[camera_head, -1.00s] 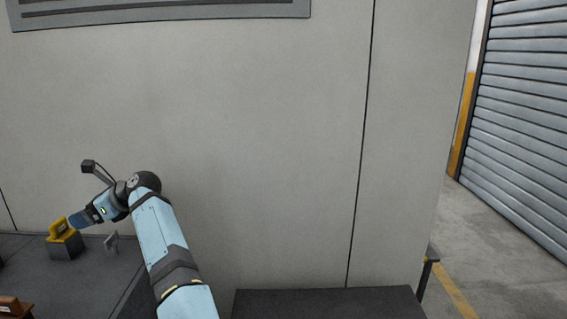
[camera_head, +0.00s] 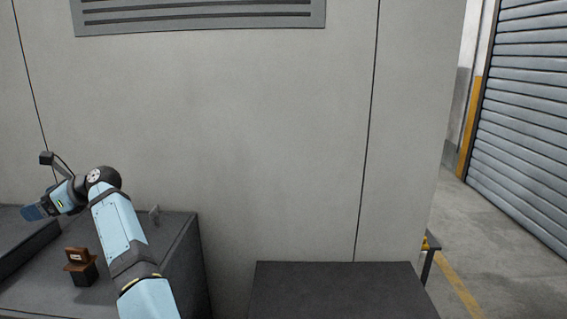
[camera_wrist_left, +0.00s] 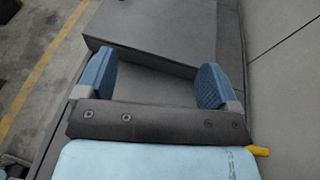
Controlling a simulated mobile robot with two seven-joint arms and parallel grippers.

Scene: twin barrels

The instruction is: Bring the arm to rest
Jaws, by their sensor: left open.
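My left arm comes in from the lower left of the head view, light blue with dark joints. Its left gripper (camera_head: 35,211) hangs at the far left, above the dark grey surface. In the left wrist view the two blue finger pads of the left gripper (camera_wrist_left: 155,82) stand wide apart with nothing between them. Beyond them is a dark grey block-like surface (camera_wrist_left: 140,55). My right gripper is not in view.
A small brown and black object (camera_head: 81,266) stands on the dark grey bench (camera_head: 130,290). A grey wall (camera_head: 270,160) rises behind. A dark surface (camera_head: 340,290) lies at lower centre. A roller shutter (camera_head: 525,120) is at right.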

